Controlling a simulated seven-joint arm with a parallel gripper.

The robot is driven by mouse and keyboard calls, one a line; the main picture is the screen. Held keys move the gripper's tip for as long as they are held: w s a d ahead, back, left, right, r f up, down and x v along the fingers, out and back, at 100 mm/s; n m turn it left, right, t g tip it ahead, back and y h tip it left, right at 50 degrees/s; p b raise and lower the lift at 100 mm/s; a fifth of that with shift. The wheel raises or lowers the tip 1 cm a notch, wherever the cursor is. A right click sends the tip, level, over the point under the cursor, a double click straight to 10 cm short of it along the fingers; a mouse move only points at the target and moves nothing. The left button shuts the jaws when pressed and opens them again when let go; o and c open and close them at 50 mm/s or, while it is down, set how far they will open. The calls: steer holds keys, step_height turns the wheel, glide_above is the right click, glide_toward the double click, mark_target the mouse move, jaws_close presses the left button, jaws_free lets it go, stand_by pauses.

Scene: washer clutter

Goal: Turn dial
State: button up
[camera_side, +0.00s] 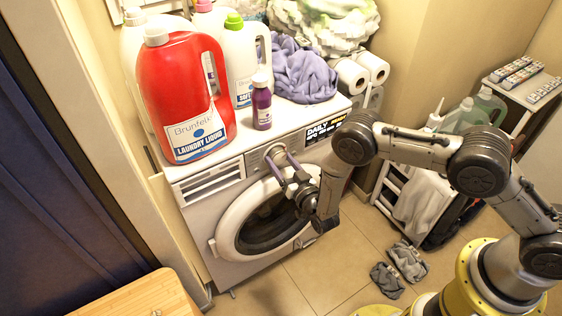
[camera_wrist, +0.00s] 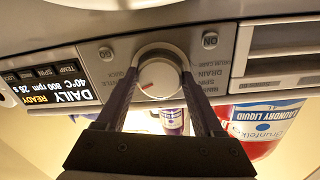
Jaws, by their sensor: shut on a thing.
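The dial (camera_wrist: 158,76) is a round white knob with a red mark on the washer's front panel. It also shows in the side view (camera_side: 275,149), partly hidden by my fingers. My gripper (camera_side: 279,157) reaches it from the front right. In the wrist view, which is upside down, my gripper (camera_wrist: 160,80) has one finger on each side of the dial and is shut on it. The red mark points towards the lower left in that view. The white washer (camera_side: 205,235) has a round door below the panel.
A lit display (camera_wrist: 60,88) reads DAILY beside the dial. A red laundry jug (camera_side: 185,85), a purple bottle (camera_side: 262,105), a purple cloth (camera_side: 303,72) and paper rolls (camera_side: 352,75) stand on or near the washer top. Grey slippers (camera_side: 407,260) lie on the floor.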

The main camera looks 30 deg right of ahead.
steer(key=n, duration=0.4)
steer(key=shift+n, duration=0.4)
steer(key=n, duration=0.4)
steer(key=shift+d+f+n, duration=0.1)
steer(key=shift+n, duration=0.2)
steer(key=n, duration=0.4)
steer(key=shift+n+t+y, duration=0.3)
steer(key=shift+n, duration=0.1)
steer(key=n, duration=0.4)
steer(key=shift+d+n, duration=0.1)
steer(key=shift+n, duration=0.3)
steer(key=n, duration=0.4)
steer(key=shift+n+y, duration=0.3)
steer(key=shift+y, duration=0.1)
steer(key=n, duration=0.4)
steer(key=shift+n, duration=0.4)
steer(key=n, duration=0.4)
steer(key=shift+n+y, duration=0.3)
steer(key=shift+r+n, duration=0.2)
steer(key=shift+n, duration=1.6)
